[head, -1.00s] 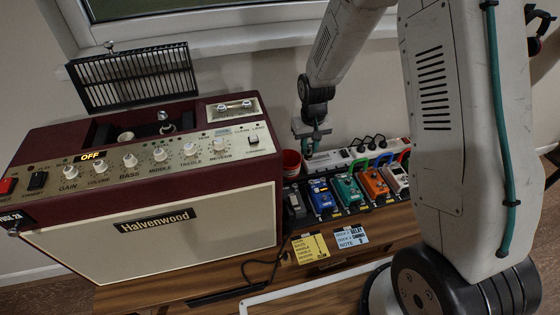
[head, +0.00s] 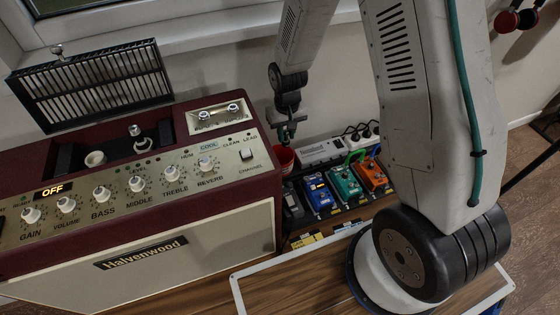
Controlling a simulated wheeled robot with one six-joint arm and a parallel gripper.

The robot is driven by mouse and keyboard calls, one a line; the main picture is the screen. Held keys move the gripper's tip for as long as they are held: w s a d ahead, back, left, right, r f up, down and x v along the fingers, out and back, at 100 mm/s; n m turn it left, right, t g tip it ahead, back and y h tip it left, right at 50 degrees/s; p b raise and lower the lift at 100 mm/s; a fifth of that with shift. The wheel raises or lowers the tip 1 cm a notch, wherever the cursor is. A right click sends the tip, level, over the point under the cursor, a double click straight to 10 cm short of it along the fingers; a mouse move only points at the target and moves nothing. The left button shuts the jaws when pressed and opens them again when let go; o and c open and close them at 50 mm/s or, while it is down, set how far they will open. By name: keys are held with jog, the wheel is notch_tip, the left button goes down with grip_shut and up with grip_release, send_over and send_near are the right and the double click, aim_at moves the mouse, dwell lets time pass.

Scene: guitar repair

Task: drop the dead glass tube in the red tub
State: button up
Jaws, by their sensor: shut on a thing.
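The red tub (head: 284,159) stands just right of the amplifier, behind the pedals. Its near side is partly hidden by the amp's edge. My gripper (head: 285,136) points down just above the tub's opening. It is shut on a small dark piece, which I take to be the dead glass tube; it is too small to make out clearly. I cannot tell whether its lower end is inside the rim.
The maroon Halvenwood amplifier (head: 150,205) fills the left, with its top open and a black grille (head: 95,85) behind it. Coloured pedals (head: 345,184) and a power strip (head: 320,151) lie right of the tub. A white-edged board (head: 300,285) lies in front.

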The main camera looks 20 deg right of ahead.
jog(key=shift+a+f, duration=0.1)
jog(key=shift+f, duration=0.6)
jog(key=o, duration=0.8)
jog(key=shift+o, duration=0.2)
notch_tip(320, 180, up, 8)
jog(key=shift+f, duration=0.1)
